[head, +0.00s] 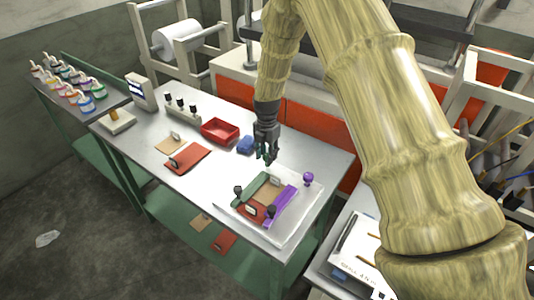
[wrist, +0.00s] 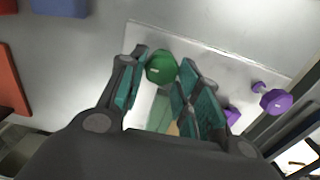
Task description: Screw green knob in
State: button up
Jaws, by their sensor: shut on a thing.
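The green knob (wrist: 161,68) shows in the wrist view between the fingertips of my gripper (wrist: 163,82), which is shut on it. In the head view my gripper (head: 266,157) points down near the far edge of the pale plate (head: 308,204), and the knob is hard to make out there. On the plate lie a green bar (head: 251,187), a purple bar (head: 286,205) and a red-brown bar around a tan piece. The green bar also shows partly below the knob in the wrist view (wrist: 161,108). I cannot tell whether the knob touches the plate.
A blue block (head: 246,145) and a red tray (head: 220,131) are left of my gripper. A red-brown sheet (head: 189,159) lies farther left. Dark knobs stand on the plate's near side.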

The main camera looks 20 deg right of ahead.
jog(key=shift+w+d+f, duration=0.1)
jog(key=shift+d+f, duration=0.15)
jog(key=shift+d, duration=0.05)
jog(key=shift+m, duration=0.4)
jog(key=m+b, duration=0.1)
jog(key=m, duration=0.3)
jog(key=shift+w, duration=0.15)
jog(key=m+b, duration=0.1)
jog(key=m, duration=0.2)
jog(key=shift+m, duration=0.3)
jog(key=m, duration=0.4)
jog(key=shift+m+b, duration=0.3)
jog(key=shift+b, duration=0.05)
jog(key=m, duration=0.4)
jog(key=shift+w+r+m, duration=0.1)
jog(key=shift+m, duration=0.3)
jog(key=o, duration=1)
